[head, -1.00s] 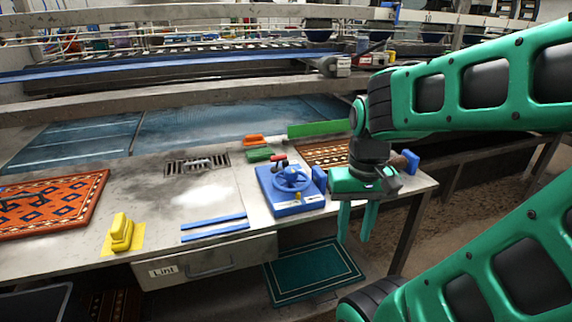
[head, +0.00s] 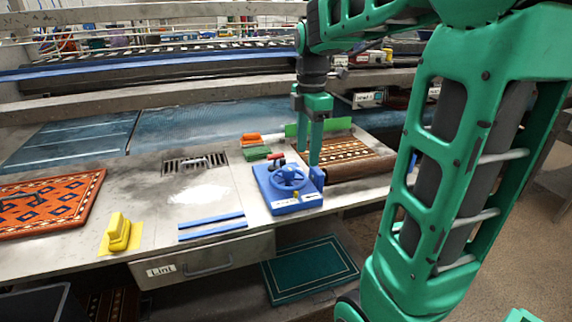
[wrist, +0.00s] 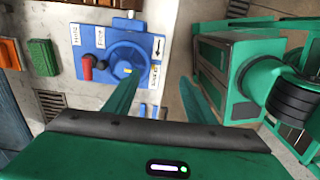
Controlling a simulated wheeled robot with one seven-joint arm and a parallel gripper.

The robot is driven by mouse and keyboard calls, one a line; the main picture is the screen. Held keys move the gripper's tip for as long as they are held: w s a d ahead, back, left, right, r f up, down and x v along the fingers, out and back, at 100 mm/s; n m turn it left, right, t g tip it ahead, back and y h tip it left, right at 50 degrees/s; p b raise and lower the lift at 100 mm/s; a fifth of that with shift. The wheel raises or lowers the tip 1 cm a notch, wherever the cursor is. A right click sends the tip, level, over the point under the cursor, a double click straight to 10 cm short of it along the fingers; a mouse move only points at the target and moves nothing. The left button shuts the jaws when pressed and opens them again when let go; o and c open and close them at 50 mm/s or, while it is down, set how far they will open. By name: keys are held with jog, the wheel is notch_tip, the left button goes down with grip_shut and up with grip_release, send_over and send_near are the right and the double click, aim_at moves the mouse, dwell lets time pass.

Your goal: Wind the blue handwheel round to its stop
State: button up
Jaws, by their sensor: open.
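The blue handwheel (head: 288,178) lies on top of a blue housing (head: 262,192) near the table's front right corner. In the wrist view, the wheel (wrist: 128,62) shows a yellow mark at its hub area. A red knob (wrist: 87,68) is at its left, and white labels and an arrow are on the housing (wrist: 142,35). My gripper (head: 307,158) points down with its fingers apart and nothing between them. It hangs above the right rear side of the housing. In the wrist view, its left finger covers part of the wheel's lower right edge.
A patterned brown rug (head: 345,151) lies behind and right. Blue strips (head: 212,226) and a yellow brush (head: 118,230) are to the left.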

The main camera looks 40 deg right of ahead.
aim_at(288, 167)
jog(key=w+r+n, duration=0.2)
jog(key=w+n, duration=0.6)
jog(key=n, duration=0.1)
notch_tip(288, 167, down, 11)
jog(key=shift+w+r, duration=0.1)
jog(key=shift+c, duration=0.6)
jog(key=c, duration=0.9)
